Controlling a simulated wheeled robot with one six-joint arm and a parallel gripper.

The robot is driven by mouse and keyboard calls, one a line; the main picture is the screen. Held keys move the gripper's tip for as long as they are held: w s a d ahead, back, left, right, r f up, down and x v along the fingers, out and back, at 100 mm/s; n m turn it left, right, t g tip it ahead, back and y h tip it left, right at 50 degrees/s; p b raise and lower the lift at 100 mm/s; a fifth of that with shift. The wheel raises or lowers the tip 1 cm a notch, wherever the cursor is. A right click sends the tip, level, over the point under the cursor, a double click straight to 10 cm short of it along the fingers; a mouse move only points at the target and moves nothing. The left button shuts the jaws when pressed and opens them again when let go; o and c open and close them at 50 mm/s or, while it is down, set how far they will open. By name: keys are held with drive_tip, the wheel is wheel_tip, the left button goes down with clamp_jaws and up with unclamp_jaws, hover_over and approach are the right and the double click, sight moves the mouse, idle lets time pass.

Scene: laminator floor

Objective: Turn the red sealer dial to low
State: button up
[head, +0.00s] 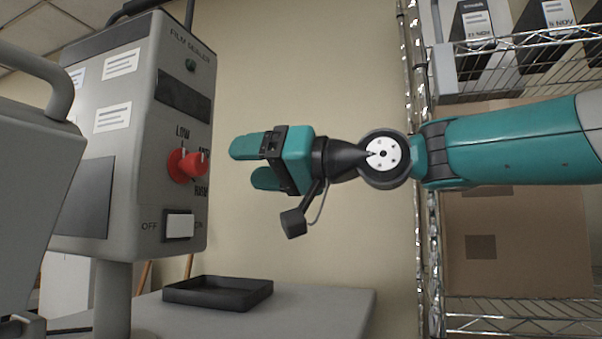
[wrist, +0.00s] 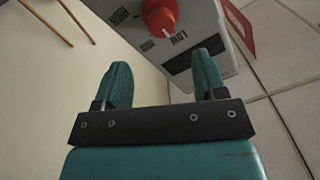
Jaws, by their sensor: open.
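The red dial (head: 187,164) sticks out from the front of the grey film sealer box (head: 140,170) at left in the head view. LOW is printed above it, and other labels beside and below it are partly hidden by the dial. The dial also shows at the top of the wrist view (wrist: 160,15), with LOW printed near it. My gripper (head: 243,162) is open and empty, to the right of the dial and apart from it, with its fingers pointing at the box. In the wrist view the two teal fingers (wrist: 163,78) stand apart below the dial.
A black tray (head: 218,293) lies on the grey table (head: 320,308). A wire rack (head: 432,200) stands at right.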

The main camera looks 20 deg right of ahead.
drive_tip(key=v, duration=0.7)
drive_tip(key=shift+b, duration=0.35)
drive_tip(key=s+a+f+g+h+p, duration=0.1)
drive_tip(key=s+f+g+h+p, duration=0.2)
drive_tip(key=f, duration=0.4)
drive_tip(key=s+a+f+g+h+p, duration=0.2)
drive_tip(key=f+p, duration=0.3)
drive_tip(key=f, duration=0.3)
drive_tip(key=shift+s+f+g+h, duration=0.25)
drive_tip(key=shift+s+g+h, duration=0.15)
drive_tip(key=s+d+f+g+h+p, duration=0.1)
drive_tip(key=s+f, duration=0.2)
drive_tip(key=s, duration=0.1)
drive_tip(key=s+d+f+n+g+h+p, duration=0.1)
drive_tip(key=s+f+g+h, duration=0.1)
drive_tip(key=s+f, duration=0.2)
drive_tip(key=s+d+f+g+h+p, duration=0.1)
drive_tip(key=s+f+g, duration=0.1)
drive_tip(key=s+f, duration=0.1)
drive_tip(key=shift+s+d+f+n+h+p, duration=0.3)
drive_tip(key=shift+s+d+n, duration=0.1)
drive_tip(key=shift+s, duration=0.25)
drive_tip(key=shift+c, duration=0.2)
